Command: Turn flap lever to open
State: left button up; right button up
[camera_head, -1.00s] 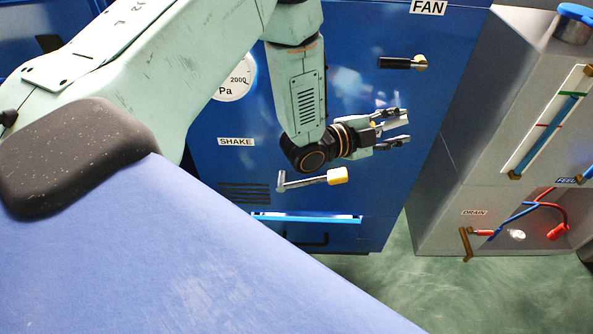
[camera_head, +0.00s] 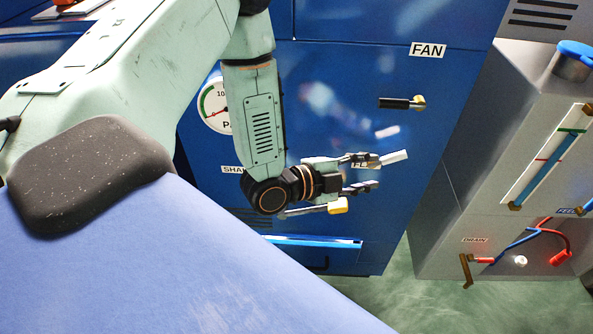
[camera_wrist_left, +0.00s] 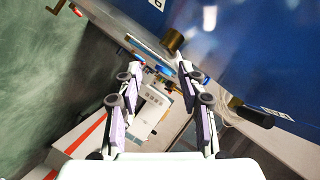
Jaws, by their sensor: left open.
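My left gripper (camera_head: 382,173) is open in front of the blue cabinet, fingers pointing right. It partly covers a label (camera_head: 360,165) whose visible letters seem to start with FL. No lever shows clearly beside that label in the head view; the gripper may hide it. In the left wrist view the open gripper (camera_wrist_left: 160,72) has nothing between its fingers. A brass knob (camera_wrist_left: 173,40) lies just beyond the fingertips there, and a black handle (camera_wrist_left: 250,112) lies right of the right finger. I cannot tell which belongs to the flap lever. My right gripper is not in view.
The FAN lever (camera_head: 403,103), black with a brass hub, sits above the gripper. A pressure gauge (camera_head: 214,107) is at left. A grey machine (camera_head: 510,140) stands at right, with green floor (camera_head: 400,300) below.

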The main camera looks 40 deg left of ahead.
pick_arm(q)
jog(key=s+a+f+n+g+y+b, duration=0.1)
jog(key=s+f+n+g+y, duration=0.4)
jog(key=s+f, duration=1.4)
jog(key=shift+s+a+f+n+g+b, duration=0.15)
jog(key=shift+s+a+n+g+b, duration=0.45)
jog(key=shift+n+g, duration=2.35)
jog(key=shift+s+d+n+t, duration=0.15)
jog(key=shift+d+n+t, duration=0.05)
jog(key=shift+n+t, duration=0.55)
jog(key=s+a+n+g+y+p, duration=0.1)
jog(key=s+n+g, duration=0.3)
jog(key=s, duration=0.7)
jog(key=shift+a+r+n+y, duration=0.2)
jog(key=shift+a+n+y, duration=0.1)
jog(key=shift+a+y, duration=0.2)
